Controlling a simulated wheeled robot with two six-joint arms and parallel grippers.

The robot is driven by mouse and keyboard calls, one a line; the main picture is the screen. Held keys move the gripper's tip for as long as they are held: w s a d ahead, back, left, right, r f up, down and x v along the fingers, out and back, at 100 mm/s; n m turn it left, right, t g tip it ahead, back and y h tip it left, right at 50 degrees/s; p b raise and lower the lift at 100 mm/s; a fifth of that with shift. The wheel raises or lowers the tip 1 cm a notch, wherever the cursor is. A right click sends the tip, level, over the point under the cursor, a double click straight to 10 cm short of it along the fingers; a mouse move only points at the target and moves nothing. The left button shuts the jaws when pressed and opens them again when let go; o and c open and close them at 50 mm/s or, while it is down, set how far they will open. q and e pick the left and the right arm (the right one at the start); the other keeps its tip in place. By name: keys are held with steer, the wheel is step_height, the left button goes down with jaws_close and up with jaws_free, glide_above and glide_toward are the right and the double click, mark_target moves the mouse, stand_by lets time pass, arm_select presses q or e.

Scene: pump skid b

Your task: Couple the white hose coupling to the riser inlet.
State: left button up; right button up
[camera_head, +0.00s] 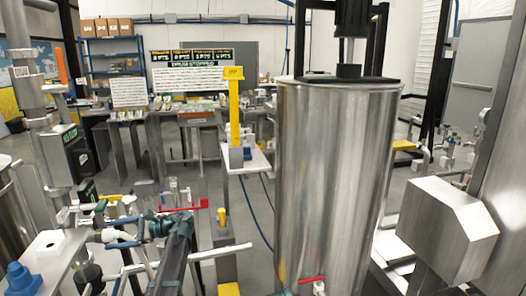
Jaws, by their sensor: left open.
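A small white piece with a dark spot on top (50,243), which looks like the white hose coupling, sits on a pale plate at the lower left. A blue capped fitting (20,276) stands in front of it. My left gripper (162,227) appears among dark teal and white parts at lower centre-left. It is open, to the right of the white piece and apart from it. Its fingertips are hard to separate from the pipes and valves around it. I cannot pick out the riser inlet with certainty. My right gripper is not in view.
A large steel tank (335,180) fills the centre right. A red-handled valve (312,281) is at its foot. A yellow post (235,110) stands left of the tank. A grey angular box (447,230) is at right. Vertical pipes (28,75) crowd the left.

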arm_select(q)
steer(key=v, duration=0.8)
steer(key=shift+w+d+f, duration=0.2)
steer(key=shift+d+f, duration=0.05)
steer(key=shift+d, duration=0.05)
stand_by(1.8)
steer(key=s+d+f+n+t+h, duration=0.1)
steer(key=s+d+f+n+h, duration=0.1)
steer(key=s+d+f+h, duration=0.65)
steer(key=s+d+f+n+t+h, duration=0.15)
steer(key=s+d+f, duration=0.35)
steer(key=s+d, duration=0.7)
steer(key=s+d+f+n+h, duration=0.2)
steer(key=s+d+f+h, duration=0.35)
steer(key=s+d, duration=0.4)
step_height(320, 180, up, 17)
steer(key=w+d+p, duration=0.1)
steer(key=d+p, duration=0.1)
steer(key=p, duration=1.5)
steer(key=shift+w+d+p, duration=0.2)
steer(key=shift+w+p, duration=0.1)
steer(key=shift+w, duration=0.1)
steer(key=shift+f+n, duration=0.2)
steer(key=shift+n, duration=0.05)
